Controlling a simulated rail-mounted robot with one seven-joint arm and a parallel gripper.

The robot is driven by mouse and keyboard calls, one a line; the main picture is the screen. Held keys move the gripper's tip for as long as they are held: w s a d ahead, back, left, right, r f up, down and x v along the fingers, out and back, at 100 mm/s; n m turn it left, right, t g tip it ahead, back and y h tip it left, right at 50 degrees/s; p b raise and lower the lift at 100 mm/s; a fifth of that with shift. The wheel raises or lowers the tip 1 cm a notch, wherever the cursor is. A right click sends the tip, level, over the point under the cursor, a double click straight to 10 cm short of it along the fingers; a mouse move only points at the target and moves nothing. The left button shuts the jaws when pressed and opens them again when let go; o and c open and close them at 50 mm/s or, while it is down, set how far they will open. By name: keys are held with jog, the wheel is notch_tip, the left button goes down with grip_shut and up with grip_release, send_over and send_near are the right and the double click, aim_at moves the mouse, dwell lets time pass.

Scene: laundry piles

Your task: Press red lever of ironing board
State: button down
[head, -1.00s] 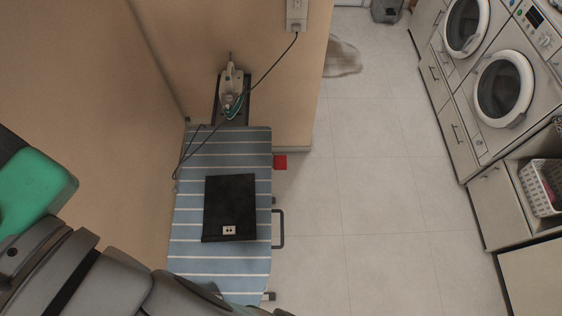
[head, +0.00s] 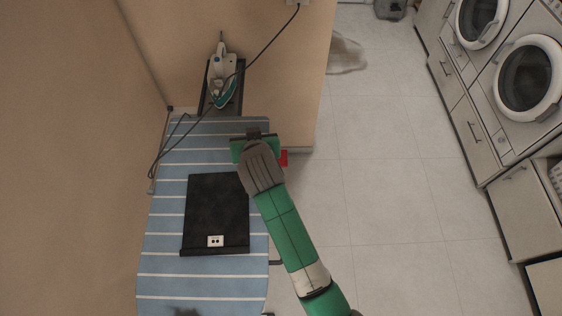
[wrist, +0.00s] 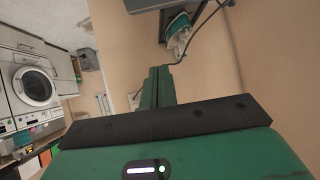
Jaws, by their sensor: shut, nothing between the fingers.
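The ironing board (head: 175,272) has a blue and white striped cover and runs along the wall at the left of the head view. Its red lever (head: 284,157) sticks out at the board's right side near the far end, partly hidden by my gripper and arm. My gripper (head: 254,132) is over the far right part of the board, just left of the lever in the picture. Whether it touches the lever cannot be told. In the wrist view its green fingers (wrist: 158,78) are together and empty; the lever is not visible there.
A black flat item (head: 215,205) lies on the board. An iron (head: 222,80) with a dark cord stands on a rest at the far end, by the beige wall (head: 285,80). Washing machines (head: 525,80) line the right. The tiled floor (head: 400,200) between is mostly clear.

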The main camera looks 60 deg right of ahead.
jog(key=s+d+f+g+b, duration=0.1)
jog(key=s+d+f, duration=0.1)
jog(key=f, duration=0.4)
jog(key=s+d+f+m+g+b, duration=0.1)
jog(key=s+d+f+g, duration=0.1)
jog(key=s+f, duration=0.2)
notch_tip(320, 180, down, 3)
jog(key=shift+s+r+m+y, duration=0.1)
jog(key=shift+s+m+y, duration=0.2)
jog(key=shift+y, duration=0.1)
jog(key=shift+d, duration=0.1)
jog(key=b, duration=0.3)
send_over(281, 162)
jog(key=f, duration=0.6)
jog(key=shift+s+a+f, duration=0.2)
jog(key=shift+f, duration=0.1)
jog(key=f, duration=0.1)
jog(key=f+b, duration=0.1)
jog(key=f, duration=0.1)
jog(key=shift+w+d+f, duration=0.1)
jog(key=shift+d+f, duration=0.15)
jog(key=shift+d, duration=0.05)
jog(key=shift+f, duration=0.45)
jog(key=shift+w, duration=0.1)
